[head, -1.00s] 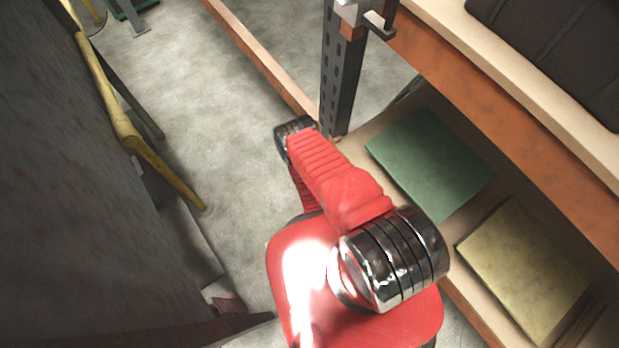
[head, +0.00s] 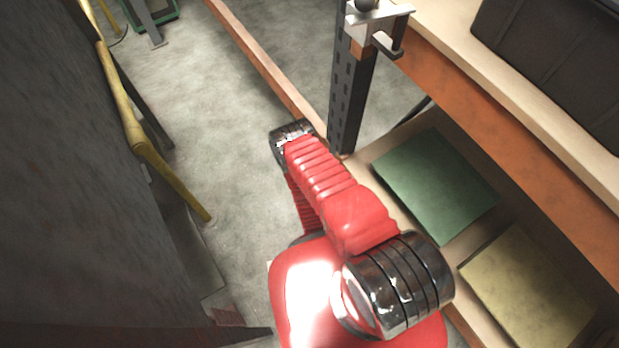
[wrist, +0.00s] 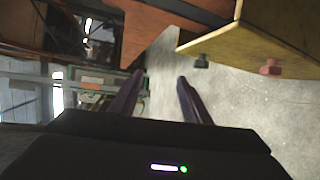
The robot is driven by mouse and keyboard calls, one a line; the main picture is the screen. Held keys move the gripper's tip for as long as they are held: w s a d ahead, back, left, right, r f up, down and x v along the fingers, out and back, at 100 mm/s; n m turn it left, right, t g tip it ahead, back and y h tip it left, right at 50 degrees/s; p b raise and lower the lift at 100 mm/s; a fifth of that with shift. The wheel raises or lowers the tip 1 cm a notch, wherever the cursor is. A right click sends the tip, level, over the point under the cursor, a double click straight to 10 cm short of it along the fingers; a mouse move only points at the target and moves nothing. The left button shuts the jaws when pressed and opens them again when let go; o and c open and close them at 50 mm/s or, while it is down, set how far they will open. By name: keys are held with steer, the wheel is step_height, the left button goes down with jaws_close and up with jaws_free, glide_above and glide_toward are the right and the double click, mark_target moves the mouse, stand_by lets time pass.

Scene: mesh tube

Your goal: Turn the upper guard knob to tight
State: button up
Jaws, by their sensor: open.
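My gripper (wrist: 161,78) shows in the wrist view, its two dark fingers apart with nothing between them but distant floor and background. A dark knob (wrist: 201,62) and a red knob (wrist: 271,67) stick out from the edge of a yellowish panel (wrist: 255,40), right of and beyond the fingers. Neither knob is touched. I cannot tell which is the upper guard knob, nor how tight either one is. In the head view my red arm shows, but the gripper and both knobs are not visible.
A rack with a dark perforated post (head: 350,95) stands right of my arm, with a metal bracket (head: 378,25) at its top. Its lower shelf holds a green slab (head: 435,185) and a yellowish slab (head: 525,290). A yellow rail (head: 135,130) runs along the dark left wall. Floor is open between.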

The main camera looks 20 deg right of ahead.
steer(key=w+d+r+m+g+h, duration=0.3)
steer(key=w+d+r+m+h, duration=0.15)
steer(key=w+r+m, duration=0.6)
steer(key=s+a+f+m+g+y, duration=0.1)
steer(key=s+a+f+m+g, duration=0.2)
steer(key=m, duration=0.8)
steer(key=s+a+f+m+g+y, duration=0.1)
steer(key=s+a+f+m+g, duration=0.2)
steer(key=m+g, duration=0.3)
steer(key=s+m, duration=0.1)
steer(key=m, duration=0.4)
steer(key=shift+a+f+m, duration=0.15)
steer(key=shift+f+m, duration=0.1)
steer(key=shift+m, duration=0.1)
steer(key=shift+w+f+y, duration=0.1)
steer(key=shift+f+y, duration=0.05)
steer(key=shift+y, duration=0.1)
steer(key=x, duration=1.3)
steer(key=shift+f, duration=0.2)
